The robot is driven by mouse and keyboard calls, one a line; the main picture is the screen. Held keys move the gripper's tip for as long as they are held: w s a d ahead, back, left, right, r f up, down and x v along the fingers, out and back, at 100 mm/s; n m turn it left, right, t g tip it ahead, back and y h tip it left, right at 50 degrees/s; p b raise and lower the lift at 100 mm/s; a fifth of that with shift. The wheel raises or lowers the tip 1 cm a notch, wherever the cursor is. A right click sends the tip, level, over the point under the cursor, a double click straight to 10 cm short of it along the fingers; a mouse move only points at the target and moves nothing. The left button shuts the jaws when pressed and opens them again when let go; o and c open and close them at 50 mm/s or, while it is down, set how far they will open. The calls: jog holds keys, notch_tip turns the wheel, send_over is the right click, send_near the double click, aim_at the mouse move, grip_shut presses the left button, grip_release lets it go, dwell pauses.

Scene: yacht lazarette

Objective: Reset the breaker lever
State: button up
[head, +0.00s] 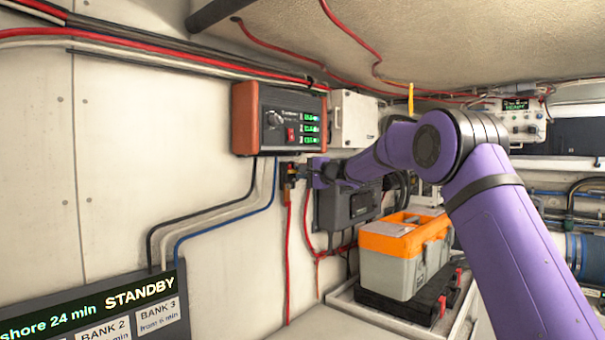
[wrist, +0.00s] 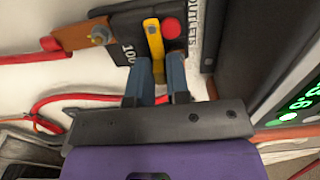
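The breaker (wrist: 125,48) is a black block on the wall, with a yellow lever (wrist: 154,40) and a red round button (wrist: 171,28) beside it. The lever's tip between the fingers is partly hidden.
An orange-and-black charger box (head: 279,119) hangs just above the breaker. A dark grey box (head: 347,204) is on the wall to its right. An orange-lidded toolbox (head: 404,250) stands below my arm. A STANDBY display panel (head: 95,312) is at lower left. Red cables run close by.

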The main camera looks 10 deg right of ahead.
jog(key=o, duration=0.3)
jog(key=v, duration=1.1)
jog(key=s+a+f+n+g+h, duration=0.1)
jog(key=s+a+n+g, duration=0.25)
jog(key=s, duration=0.95)
jog(key=s+a+n+g+h, duration=0.1)
jog(key=s+a+n+g, duration=0.3)
jog(key=s, duration=1)
jog(key=s+d+f+n+h, duration=0.1)
jog(key=s+d+f+h, duration=0.1)
jog(key=s, duration=0.7)
jog(key=s+d+f+n+g+h, duration=0.1)
jog(key=s+d+f+h, duration=0.2)
jog(key=s+f, duration=0.3)
jog(key=s+d+f+n+g+h, duration=0.1)
jog(key=s+d+f+h, duration=0.1)
jog(key=s, duration=1)
notch_tip(320, 180, down, 2)
jog(key=shift+s+d+f+h, duration=0.25)
jog(key=shift+h, duration=0.55)
